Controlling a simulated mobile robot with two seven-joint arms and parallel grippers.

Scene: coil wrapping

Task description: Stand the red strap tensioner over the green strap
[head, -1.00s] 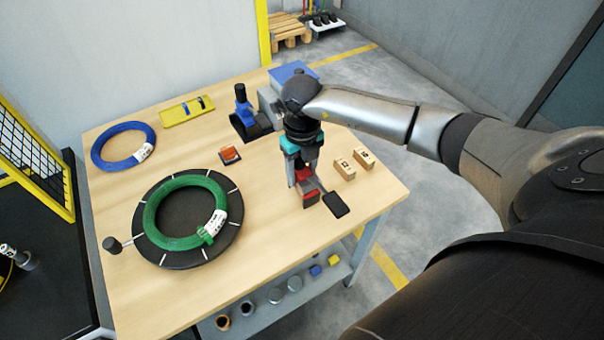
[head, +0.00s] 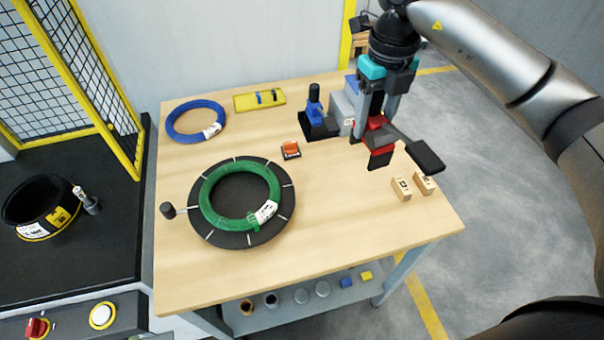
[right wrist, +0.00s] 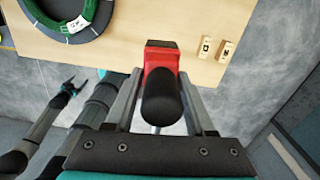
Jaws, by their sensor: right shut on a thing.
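The red strap tensioner (head: 380,157) has a black handle with a dark pad and hangs in my right gripper (head: 372,122), above the right part of the table. The right wrist view also shows the tensioner's red body (right wrist: 161,58) between the fingers. The green coil (head: 208,202) lies on the dark round turntable (head: 285,215), left of the gripper and well apart from it. The green strap (head: 253,219) is around the coil's near right side, beside a white label. In the right wrist view my left gripper (right wrist: 70,86) is small and far off, its jaws unclear.
Two wooden blocks (head: 401,189) lie near the table's right edge. A blue tool on a black base (head: 316,122) and a grey box stand at the back. An orange-topped item (head: 290,149) sits between the turntable and the blue tool. A blue coil (head: 172,128) lies back left.

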